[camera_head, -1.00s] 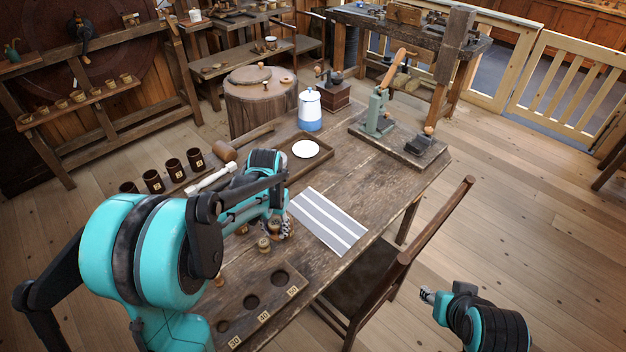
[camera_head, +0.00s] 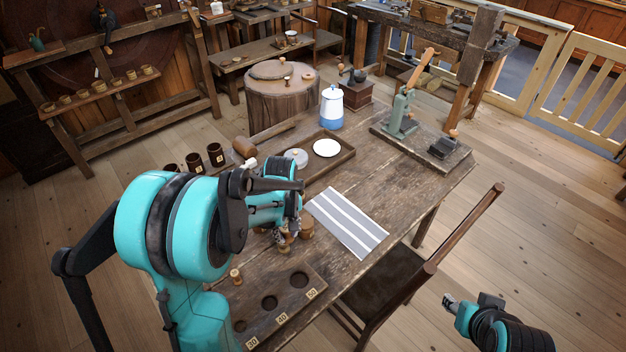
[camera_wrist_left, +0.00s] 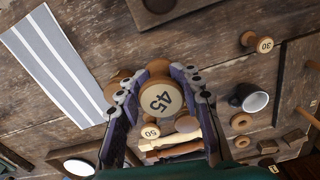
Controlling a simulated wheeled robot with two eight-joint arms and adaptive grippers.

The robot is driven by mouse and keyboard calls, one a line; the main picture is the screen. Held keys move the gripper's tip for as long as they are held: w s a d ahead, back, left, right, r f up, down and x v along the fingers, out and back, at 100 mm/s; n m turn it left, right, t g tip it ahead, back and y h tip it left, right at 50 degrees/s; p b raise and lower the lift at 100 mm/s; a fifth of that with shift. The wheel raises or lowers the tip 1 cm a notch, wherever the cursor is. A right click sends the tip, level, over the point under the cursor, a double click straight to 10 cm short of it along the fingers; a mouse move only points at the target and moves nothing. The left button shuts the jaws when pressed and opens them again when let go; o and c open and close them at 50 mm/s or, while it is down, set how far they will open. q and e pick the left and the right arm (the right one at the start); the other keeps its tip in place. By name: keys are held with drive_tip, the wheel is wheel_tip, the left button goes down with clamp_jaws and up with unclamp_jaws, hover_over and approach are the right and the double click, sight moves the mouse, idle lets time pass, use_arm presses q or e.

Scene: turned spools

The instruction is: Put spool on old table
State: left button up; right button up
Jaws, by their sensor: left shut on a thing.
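A pale wooden spool (camera_wrist_left: 160,95) marked 45 sits between the fingers of my left gripper (camera_wrist_left: 160,88) in the left wrist view. The gripper is shut on it. In the head view my left gripper (camera_head: 284,238) is low over the old table (camera_head: 400,185), left of the striped cloth; its arm hides part of the spools there. A spool marked 50 (camera_wrist_left: 150,131) shows just behind the held one. A spool marked 30 (camera_wrist_left: 258,43) stands apart on the table. My right gripper (camera_head: 450,302) is beyond the table's front side, too small to read.
A board with round holes (camera_head: 269,302) lies at the near end. The striped cloth (camera_head: 347,222) lies flat. A tray (camera_head: 345,160) with a white disc, a blue-white pot (camera_head: 331,107) and a green press (camera_head: 401,113) stand farther back. A chair (camera_head: 440,255) is at the side.

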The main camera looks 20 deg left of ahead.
use_arm(q)
drive_tip(key=s+d+n, duration=0.4)
drive_tip(key=n, duration=0.2)
drive_tip(key=a+f+b, duration=0.1)
drive_tip(key=a+f, duration=0.1)
drive_tip(key=a, duration=0.1)
drive_tip(key=s+a+f+b, duration=0.1)
drive_tip(key=a+f, duration=0.1)
drive_tip(key=a, duration=0.2)
drive_tip(key=a+f+b, duration=0.1)
drive_tip(key=a+f, duration=0.2)
drive_tip(key=a, duration=0.1)
drive_tip(key=shift+s, duration=0.4)
wheel_tip(320, 180, down, 4)
drive_tip(key=b, duration=0.2)
drive_tip(key=shift+a+f+b, duration=0.15)
drive_tip(key=shift+b, duration=0.15)
